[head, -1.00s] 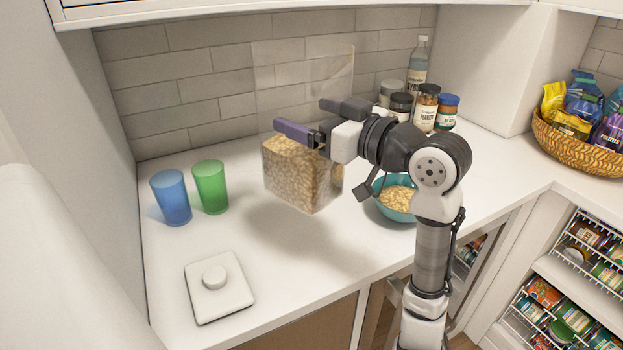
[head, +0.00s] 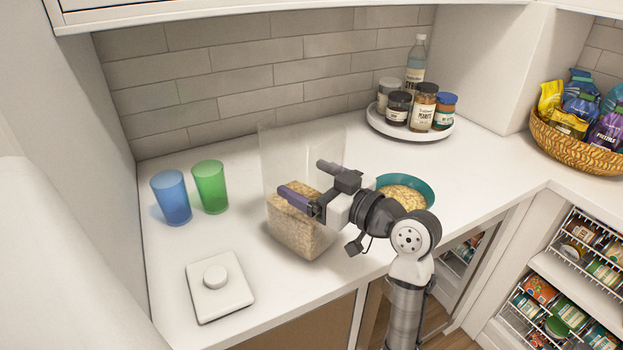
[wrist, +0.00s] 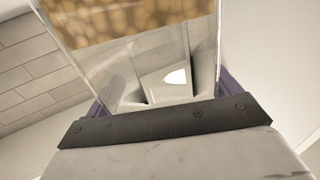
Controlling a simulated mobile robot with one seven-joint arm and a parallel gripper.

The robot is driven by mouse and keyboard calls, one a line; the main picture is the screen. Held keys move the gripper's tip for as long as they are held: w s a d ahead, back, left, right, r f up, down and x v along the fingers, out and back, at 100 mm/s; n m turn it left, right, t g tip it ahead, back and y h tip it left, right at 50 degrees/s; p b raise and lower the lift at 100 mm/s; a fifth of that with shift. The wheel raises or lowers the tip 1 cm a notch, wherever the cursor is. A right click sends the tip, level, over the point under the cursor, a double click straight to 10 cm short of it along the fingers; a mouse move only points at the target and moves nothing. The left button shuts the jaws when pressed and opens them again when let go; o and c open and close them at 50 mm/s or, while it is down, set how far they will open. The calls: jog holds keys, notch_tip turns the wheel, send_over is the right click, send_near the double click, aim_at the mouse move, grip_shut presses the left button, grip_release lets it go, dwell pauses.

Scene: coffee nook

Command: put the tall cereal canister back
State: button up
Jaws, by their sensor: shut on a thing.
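The tall cereal canister (head: 297,228) is clear, with its lower part full of cereal. It stands roughly upright at the counter's front part in the head view; whether its base touches the counter I cannot tell. My gripper (head: 306,181) is shut on the canister's sides, above the cereal. The clear wall (wrist: 130,75) fills the middle of the wrist view, with cereal showing at the top. A white square lid with a round knob (head: 219,287) lies on the counter to the left of the canister.
A blue cup (head: 171,198) and a green cup (head: 210,187) stand at the left. A teal bowl of cereal (head: 428,191) is right of my gripper. A round white tray (head: 376,123) with jars and a bottle stands at the back. A snack basket (head: 575,150) is far right.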

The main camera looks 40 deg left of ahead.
jog(key=shift+f, duration=0.15)
jog(key=o, duration=1.1)
jog(key=d+b, duration=0.3)
jog(key=d, duration=0.9)
jog(key=shift+r+b, duration=0.2)
jog(key=shift+b, duration=0.1)
